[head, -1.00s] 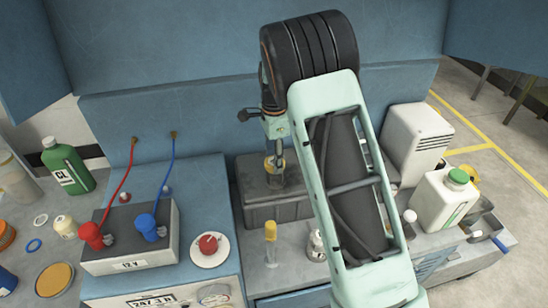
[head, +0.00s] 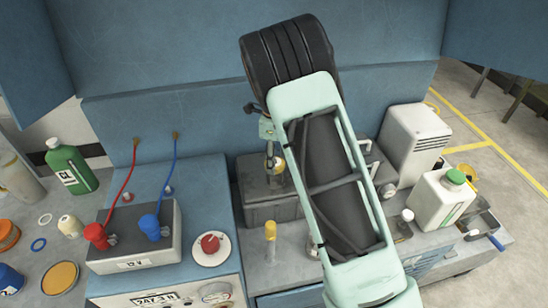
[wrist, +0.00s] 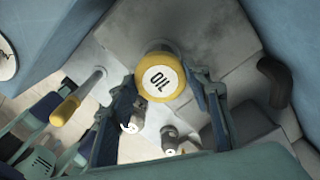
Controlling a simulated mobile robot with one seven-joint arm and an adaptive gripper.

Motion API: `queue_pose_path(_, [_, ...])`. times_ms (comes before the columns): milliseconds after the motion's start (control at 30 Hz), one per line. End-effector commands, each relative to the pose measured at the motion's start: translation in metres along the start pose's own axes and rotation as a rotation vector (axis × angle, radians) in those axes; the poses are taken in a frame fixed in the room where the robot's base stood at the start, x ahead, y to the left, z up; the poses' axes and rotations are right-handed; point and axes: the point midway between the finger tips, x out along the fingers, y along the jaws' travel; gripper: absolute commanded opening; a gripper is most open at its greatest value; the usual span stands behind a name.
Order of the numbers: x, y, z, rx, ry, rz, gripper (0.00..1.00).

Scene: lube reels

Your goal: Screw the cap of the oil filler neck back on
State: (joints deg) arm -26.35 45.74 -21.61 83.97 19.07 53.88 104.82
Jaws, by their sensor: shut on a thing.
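The yellow cap marked OIL (wrist: 160,77) is between the two fingers of my gripper (wrist: 165,88) in the wrist view, its label facing the camera. My gripper is shut on it. In the head view my gripper (head: 274,168) is above the dark grey block (head: 262,213), with a little of the yellow cap showing. The filler neck is mostly hidden under the cap and fingers. I cannot tell whether the cap is seated or how far its thread is engaged.
A yellow-handled dipstick (head: 270,231) stands in front of the block; it also shows in the wrist view (wrist: 65,110). A battery (head: 135,240) and a red knob (head: 210,243) are to the left. White containers (head: 442,198) stand to the right.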

Motion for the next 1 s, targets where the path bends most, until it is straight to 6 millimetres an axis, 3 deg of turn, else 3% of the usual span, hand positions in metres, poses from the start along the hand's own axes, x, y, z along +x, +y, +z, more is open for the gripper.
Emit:
queue_pose_path(267, [-0.001,-0.0002,-0.001,0.3,0.003,0.001,0.17])
queue_pose_path(633, [0.0005,-0.0001,-0.0009,0.336,0.003,0.002,0.17])
queue_pose_path(1000, [-0.0004,0.0,-0.0007,0.518,0.003,0.002,0.17])
